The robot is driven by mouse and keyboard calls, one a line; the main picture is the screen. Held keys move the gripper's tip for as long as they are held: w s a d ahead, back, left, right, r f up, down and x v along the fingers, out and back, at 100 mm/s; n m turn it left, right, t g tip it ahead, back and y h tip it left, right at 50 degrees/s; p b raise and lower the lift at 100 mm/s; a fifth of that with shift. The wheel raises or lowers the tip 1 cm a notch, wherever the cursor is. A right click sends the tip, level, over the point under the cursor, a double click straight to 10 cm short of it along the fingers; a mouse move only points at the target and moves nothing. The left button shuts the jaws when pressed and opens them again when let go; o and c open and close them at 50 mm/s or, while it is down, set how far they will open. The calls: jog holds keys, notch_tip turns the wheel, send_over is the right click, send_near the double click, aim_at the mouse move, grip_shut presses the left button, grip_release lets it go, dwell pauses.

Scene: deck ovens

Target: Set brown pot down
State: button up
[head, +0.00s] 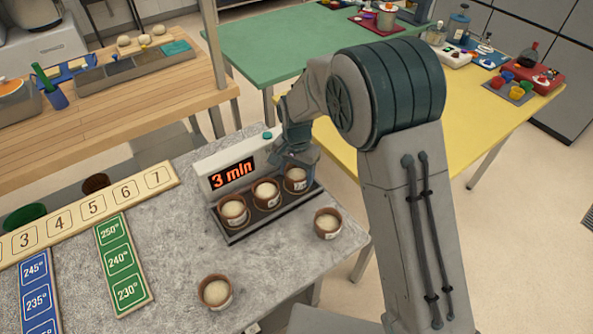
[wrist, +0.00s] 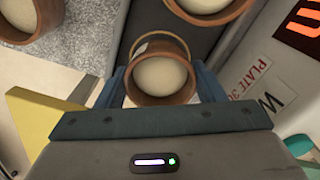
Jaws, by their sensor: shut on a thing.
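My gripper (head: 294,161) is shut on a brown pot (head: 295,181) filled with pale dough, at the right end of the dark tray (head: 232,237). In the wrist view the held pot (wrist: 160,98) sits between the two blue fingers of my gripper (wrist: 161,84), and a thin tan ring (wrist: 157,36) shows just beyond it. The pot looks upright. I cannot tell whether its base touches the tray. Two like pots, a middle one (head: 265,196) and a left one (head: 233,213), stand in line on the tray.
A timer box reading "3 min" (head: 232,173) stands close behind the tray. Two more brown pots stand on the grey counter, one right of the tray (head: 327,224) and one at the front (head: 215,293). A numbered strip (head: 95,208) and temperature cards (head: 119,262) lie to the left.

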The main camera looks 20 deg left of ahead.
aim_at(296, 171)
jog(key=shift+f, duration=0.15)
jog(key=o, duration=1.1)
notch_tip(296, 171, up, 12)
jog(key=s+d+r, duration=0.3)
jog(key=d+r, duration=0.2)
jog(key=d, duration=0.7)
jog(key=s+d+n+t, duration=0.1)
jog(key=s+d, duration=0.4)
jog(key=d, duration=0.1)
jog(key=s+d+t, duration=0.1)
jog(key=s+d, duration=0.5)
jog(key=s+d+n+t, duration=0.1)
jog(key=s+d, duration=0.4)
jog(key=shift+s+d+r+n+b, duration=0.2)
jog(key=shift+d+n+b, duration=0.1)
jog(key=shift+d+b, duration=0.1)
